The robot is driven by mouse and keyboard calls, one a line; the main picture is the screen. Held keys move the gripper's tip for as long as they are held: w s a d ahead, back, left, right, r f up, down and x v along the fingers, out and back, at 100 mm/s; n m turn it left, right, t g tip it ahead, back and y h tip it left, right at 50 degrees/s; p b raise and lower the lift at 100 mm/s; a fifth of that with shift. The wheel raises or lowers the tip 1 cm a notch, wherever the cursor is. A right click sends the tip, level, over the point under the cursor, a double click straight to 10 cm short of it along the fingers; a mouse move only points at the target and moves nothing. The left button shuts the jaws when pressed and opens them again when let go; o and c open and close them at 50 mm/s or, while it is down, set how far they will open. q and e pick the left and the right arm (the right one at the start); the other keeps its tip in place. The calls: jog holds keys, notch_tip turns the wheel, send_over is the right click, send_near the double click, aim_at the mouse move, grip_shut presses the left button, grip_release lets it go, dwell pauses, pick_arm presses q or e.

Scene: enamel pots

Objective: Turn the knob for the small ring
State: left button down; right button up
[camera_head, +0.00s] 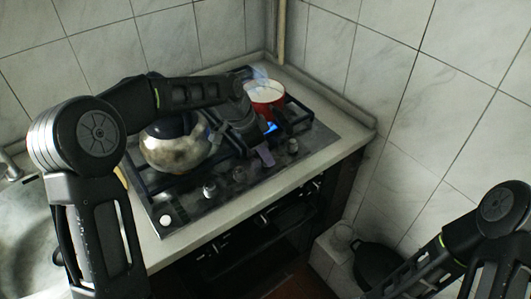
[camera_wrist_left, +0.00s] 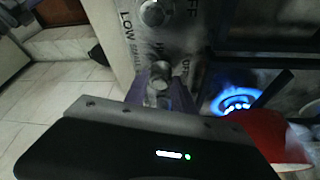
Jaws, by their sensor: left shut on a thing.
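The stove (camera_head: 190,205) stands on the counter with a row of knobs along its front. My left gripper (camera_head: 264,156) reaches down to this front strip, below the red pot. In the left wrist view its purple fingers (camera_wrist_left: 160,92) are shut on a metal knob (camera_wrist_left: 160,75), one finger on each side. In the head view the gripper hides that knob. Blue flame (camera_head: 271,127) burns at the ring under the red pot (camera_head: 266,94); the flame also shows in the left wrist view (camera_wrist_left: 236,103). My right gripper is out of sight.
A shiny round kettle (camera_head: 175,152) stands on the left of the stove. Other knobs (camera_head: 292,146) sit on either side of my gripper. One free knob (camera_wrist_left: 152,13) shows beside printed words. A dark pan (camera_head: 377,262) is low at the right, by the tiled wall.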

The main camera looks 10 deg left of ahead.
pick_arm(q)
jog(key=m+g, duration=0.1)
jog(key=m, duration=0.2)
jog(key=m+g, duration=0.1)
jog(key=m, duration=0.1)
jog(key=shift+w+a+m+h+p, duration=0.1)
jog(key=shift+w+m+h+p, duration=0.05)
jog(key=shift+m+h+p, duration=0.2)
dwell(0.3)
jog(key=c, duration=1)
grip_release()
jog(key=shift+c, duration=0.2)
jog(key=v, duration=0.7)
jog(key=shift+r+b, duration=0.35)
jog(key=shift+a, duration=0.1)
